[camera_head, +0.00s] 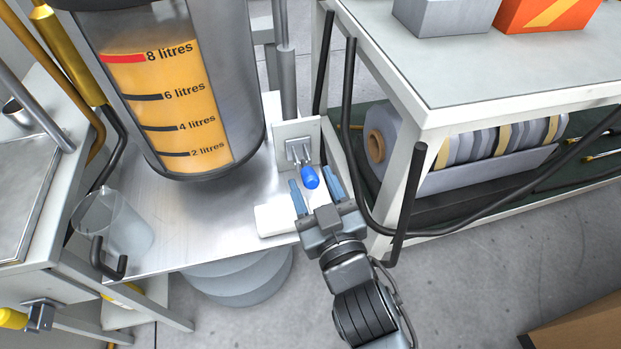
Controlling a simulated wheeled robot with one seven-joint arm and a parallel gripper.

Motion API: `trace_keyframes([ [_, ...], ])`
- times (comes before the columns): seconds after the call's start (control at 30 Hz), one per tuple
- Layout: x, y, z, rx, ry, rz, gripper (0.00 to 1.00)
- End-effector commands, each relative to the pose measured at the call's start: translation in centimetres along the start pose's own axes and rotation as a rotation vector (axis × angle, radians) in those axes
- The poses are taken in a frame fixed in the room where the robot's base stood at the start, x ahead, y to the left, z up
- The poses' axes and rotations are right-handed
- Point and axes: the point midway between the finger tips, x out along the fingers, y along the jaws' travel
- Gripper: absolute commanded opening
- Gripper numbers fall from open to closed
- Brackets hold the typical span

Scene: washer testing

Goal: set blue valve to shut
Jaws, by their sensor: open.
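The blue valve (310,177) has a blue-tipped lever on a metal stem. It is mounted on a small light plate (299,136) at the right edge of the metal bench, beside the tank. The lever points down toward my gripper. My gripper (312,188) is open, with one blue-grey finger on each side of the blue lever tip. I cannot tell whether either finger touches it.
A tank (222,60) of orange liquid with litre marks stands left of the valve. A clear beaker (112,222) is at the bench's left. A white trolley (420,150) with black bent rails stands close on the right, holding rolls. Grey floor (460,290) is open at lower right.

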Motion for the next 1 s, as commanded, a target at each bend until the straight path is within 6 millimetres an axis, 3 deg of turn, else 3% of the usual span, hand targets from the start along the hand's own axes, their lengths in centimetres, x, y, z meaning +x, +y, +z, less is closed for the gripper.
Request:
trace_keyframes([
  [0.2,1.8,0.0,0.1,0.002,0.000,0.000,0.54],
  [0.5,2.0,0.0,0.0,0.002,-0.001,0.000,0.54],
  [1.0,1.9,0.0,0.0,0.002,0.000,-0.001,0.07],
])
